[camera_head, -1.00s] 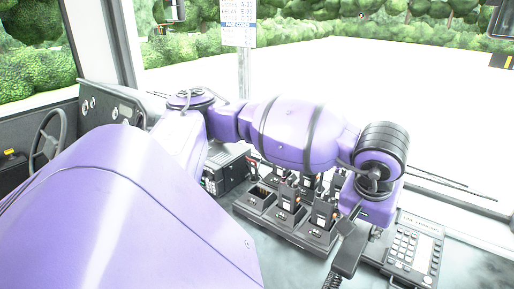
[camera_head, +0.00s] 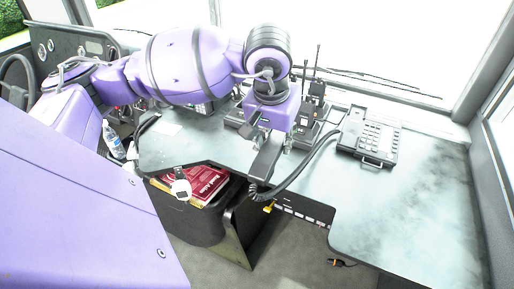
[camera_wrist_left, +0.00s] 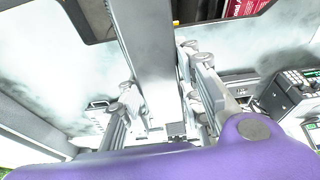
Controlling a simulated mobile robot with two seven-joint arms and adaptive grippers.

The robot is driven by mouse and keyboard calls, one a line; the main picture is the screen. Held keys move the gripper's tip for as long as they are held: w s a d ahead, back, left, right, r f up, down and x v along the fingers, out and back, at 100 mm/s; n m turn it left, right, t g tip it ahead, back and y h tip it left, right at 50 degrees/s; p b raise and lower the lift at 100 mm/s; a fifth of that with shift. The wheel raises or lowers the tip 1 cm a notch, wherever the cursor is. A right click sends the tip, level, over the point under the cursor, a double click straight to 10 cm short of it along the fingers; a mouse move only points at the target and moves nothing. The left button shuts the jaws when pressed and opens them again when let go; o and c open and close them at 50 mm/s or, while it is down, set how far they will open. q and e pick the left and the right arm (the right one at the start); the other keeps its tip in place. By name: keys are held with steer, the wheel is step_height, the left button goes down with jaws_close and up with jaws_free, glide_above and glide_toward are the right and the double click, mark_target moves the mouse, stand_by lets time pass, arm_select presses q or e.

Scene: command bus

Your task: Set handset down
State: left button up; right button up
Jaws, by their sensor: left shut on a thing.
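The dark handset (camera_head: 264,162) is in my left gripper (camera_head: 277,138), held near the front edge of the desk. Its lower end hangs towards the edge, and I cannot tell whether it touches the desk. In the left wrist view the handset (camera_wrist_left: 148,42) is a long grey bar between the two fingers. A coiled cord (camera_head: 311,176) runs from the handset to the desk phone base (camera_head: 367,138), which lies to the right with its keypad up. My right gripper is not in view.
Several handheld radios (camera_head: 314,92) stand in chargers behind my gripper. The desk (camera_head: 420,205) is clear at the right. A bottle (camera_head: 113,140) stands at the left.

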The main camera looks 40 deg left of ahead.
arm_select(q)
steer(key=shift+w+a+f, duration=0.1)
steer(key=shift+w+a, duration=0.1)
steer(key=shift+a, duration=0.15)
steer(key=w+a+f+p, duration=0.1)
steer(key=w+a+f, duration=0.2)
steer(key=w, duration=0.3)
steer(key=shift+w+a+f, duration=0.25)
steer(key=shift+w+a, duration=0.05)
steer(key=shift+a, duration=0.5)
steer(key=w+a+f, duration=0.1)
steer(key=f, duration=0.1)
steer(key=w+a+f, duration=0.2)
steer(key=w+f, duration=0.1)
steer(key=shift+a+f, duration=0.1)
steer(key=shift+f, duration=0.25)
steer(key=shift+c, duration=0.2)
steer(key=shift+s+p+x, duration=0.15)
steer(key=shift+p+x, duration=0.05)
steer(key=shift+x, duration=0.75)
steer(key=shift+s+p+x, duration=0.15)
steer(key=shift+x, duration=0.8)
steer(key=shift+f+b, duration=0.3)
steer(key=shift+f, duration=0.15)
steer(key=o, duration=1.3)
steer(key=shift+r, duration=0.1)
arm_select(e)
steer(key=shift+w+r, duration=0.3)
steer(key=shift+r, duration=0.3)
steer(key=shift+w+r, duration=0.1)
